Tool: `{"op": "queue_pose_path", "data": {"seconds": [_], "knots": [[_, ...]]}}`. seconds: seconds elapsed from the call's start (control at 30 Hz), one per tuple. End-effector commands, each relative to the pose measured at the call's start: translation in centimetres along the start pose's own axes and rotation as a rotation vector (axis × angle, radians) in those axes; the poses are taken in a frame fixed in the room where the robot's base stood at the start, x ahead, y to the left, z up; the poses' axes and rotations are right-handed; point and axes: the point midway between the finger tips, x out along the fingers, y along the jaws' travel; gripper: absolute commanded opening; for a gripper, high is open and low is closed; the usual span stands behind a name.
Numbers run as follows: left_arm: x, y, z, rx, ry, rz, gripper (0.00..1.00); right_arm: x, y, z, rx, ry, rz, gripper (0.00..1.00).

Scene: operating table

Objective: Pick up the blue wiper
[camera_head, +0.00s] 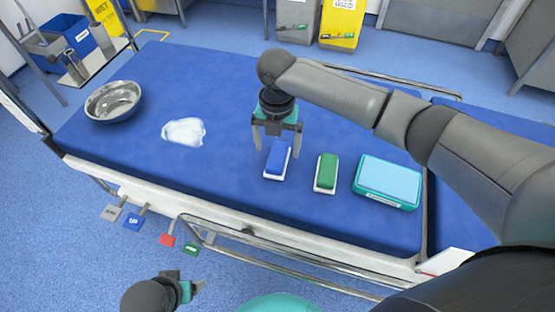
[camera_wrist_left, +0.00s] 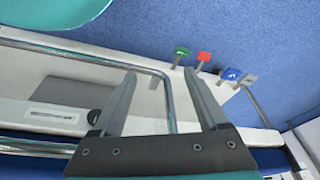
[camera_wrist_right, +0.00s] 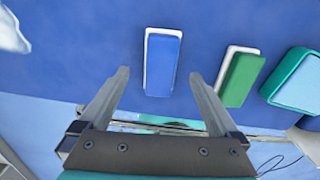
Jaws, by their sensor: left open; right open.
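The blue wiper (camera_head: 278,157), a blue block on a white base, lies on the blue operating table. My right gripper (camera_head: 276,148) is open above it, with its fingers spread to either side in the head view. In the right wrist view the blue wiper (camera_wrist_right: 162,62) lies beyond the fingertips of the right gripper (camera_wrist_right: 160,80), apart from them. My left gripper (camera_head: 196,287) is low at the front, off the table's near side. In the left wrist view the left gripper (camera_wrist_left: 160,75) is open and empty.
A green wiper (camera_head: 326,172) lies right of the blue one, then a teal box (camera_head: 388,181). A white crumpled cloth (camera_head: 184,131) and a metal bowl (camera_head: 113,102) are on the left. A metal side rail (camera_head: 270,248) runs along the table's near edge.

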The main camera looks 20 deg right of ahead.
Motion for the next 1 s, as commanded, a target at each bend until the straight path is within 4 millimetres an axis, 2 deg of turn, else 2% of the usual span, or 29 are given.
{"op": "queue_pose_path", "data": {"seconds": [0.03,0.4,0.6,0.83,1.0], "knots": [[-0.2,0.0,-0.3,0.000,0.010,-0.001,0.76,0.7,0.0,0.0,0.000,0.001,-0.001,0.97],[-3.6,-0.2,-2.2,-0.003,0.063,-0.004,0.76,3.4,-0.1,-0.1,0.000,0.000,0.000,0.97],[-4.4,-0.2,-2.5,-0.003,0.073,-0.004,0.76,3.9,-0.1,-0.1,0.000,0.000,0.000,0.97],[-4.5,-0.2,-2.5,-0.003,0.073,-0.004,0.76,3.9,-0.1,-0.1,0.000,0.000,0.000,0.97],[-4.5,-0.2,-2.5,-0.003,0.073,-0.004,0.76,3.9,-0.1,-0.1,0.000,-0.001,0.000,0.78]]}}
